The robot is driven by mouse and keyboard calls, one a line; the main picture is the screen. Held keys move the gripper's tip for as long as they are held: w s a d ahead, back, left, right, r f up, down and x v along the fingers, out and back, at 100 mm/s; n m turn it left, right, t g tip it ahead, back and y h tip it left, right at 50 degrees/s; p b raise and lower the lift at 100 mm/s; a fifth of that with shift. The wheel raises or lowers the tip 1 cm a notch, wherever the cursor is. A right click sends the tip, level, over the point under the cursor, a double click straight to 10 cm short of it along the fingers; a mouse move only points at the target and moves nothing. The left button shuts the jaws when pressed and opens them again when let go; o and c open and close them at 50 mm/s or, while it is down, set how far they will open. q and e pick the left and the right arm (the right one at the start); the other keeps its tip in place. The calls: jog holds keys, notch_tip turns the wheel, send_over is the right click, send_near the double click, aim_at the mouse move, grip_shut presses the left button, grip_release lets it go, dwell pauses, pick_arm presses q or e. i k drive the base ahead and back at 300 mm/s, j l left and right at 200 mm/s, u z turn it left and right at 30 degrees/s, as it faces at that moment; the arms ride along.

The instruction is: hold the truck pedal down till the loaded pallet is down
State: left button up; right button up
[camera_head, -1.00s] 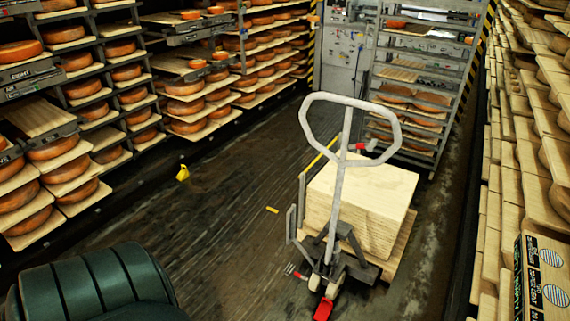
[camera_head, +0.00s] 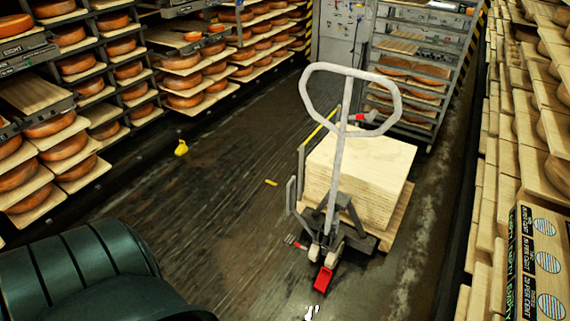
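The pallet truck stands right of the middle, with its pale grey loop handle (camera_head: 306,90) upright and facing me. Nothing visible touches the pedal. The truck is under a wooden pallet (camera_head: 397,233) bearing a pale block-shaped load (camera_head: 358,178). I cannot tell how high the pallet is above the floor. Neither of my grippers shows clearly. A small white shape (camera_head: 312,313) sits at the bottom edge below the pedal, and I cannot tell what it is.
Racks of cheese wheels (camera_head: 66,146) line the left. Wooden shelves (camera_head: 500,150) line the right, with a printed carton (camera_head: 540,262) at lower right. A metal rack (camera_head: 420,70) stands behind the truck.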

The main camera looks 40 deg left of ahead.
aim_at(290, 240)
jog(key=u, duration=1.6)
